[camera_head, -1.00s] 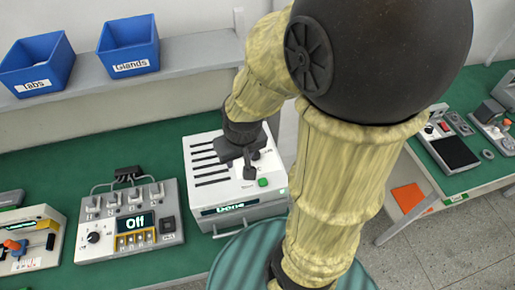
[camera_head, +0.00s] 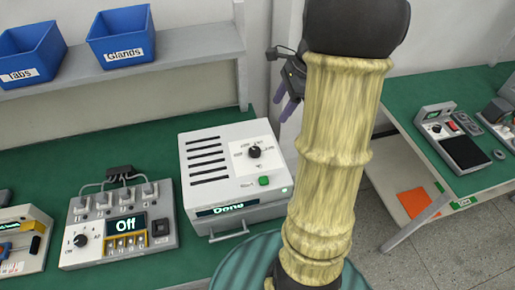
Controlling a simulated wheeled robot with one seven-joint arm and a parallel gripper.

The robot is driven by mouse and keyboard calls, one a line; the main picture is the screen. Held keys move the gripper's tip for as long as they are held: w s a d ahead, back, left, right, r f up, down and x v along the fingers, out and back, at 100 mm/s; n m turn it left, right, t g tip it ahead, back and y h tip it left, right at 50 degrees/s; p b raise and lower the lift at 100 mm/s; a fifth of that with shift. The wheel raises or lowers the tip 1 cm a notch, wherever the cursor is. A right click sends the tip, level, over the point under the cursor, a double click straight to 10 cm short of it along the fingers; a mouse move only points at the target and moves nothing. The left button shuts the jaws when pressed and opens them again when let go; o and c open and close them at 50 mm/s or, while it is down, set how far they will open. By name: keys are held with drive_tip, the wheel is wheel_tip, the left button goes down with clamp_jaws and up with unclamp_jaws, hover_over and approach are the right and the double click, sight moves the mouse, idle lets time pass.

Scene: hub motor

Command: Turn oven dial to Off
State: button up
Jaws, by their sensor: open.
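The oven (camera_head: 215,170) is a white box with dark vent slots on the green bench, and its front display reads "Done". Its black dial (camera_head: 254,152) sits on a white marked plate on the top right; the small marks are too fine to read, so I cannot tell its setting. A green button (camera_head: 264,181) lies just below the dial. My gripper (camera_head: 287,108) is behind and to the right of the oven, partly hidden by my arm. Its purple-grey fingers are apart, empty and clear of the dial.
Blue bins (camera_head: 122,38) stand on the shelf (camera_head: 190,50) above. A second bench (camera_head: 415,165) with devices is at right.

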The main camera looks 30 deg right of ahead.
sight(255, 150)
drive_tip(key=x, duration=1.7)
drive_tip(key=shift+f+p, duration=0.3)
drive_tip(key=shift+p, duration=0.05)
drive_tip(key=shift+s, duration=0.1)
drive_tip(key=c, duration=1)
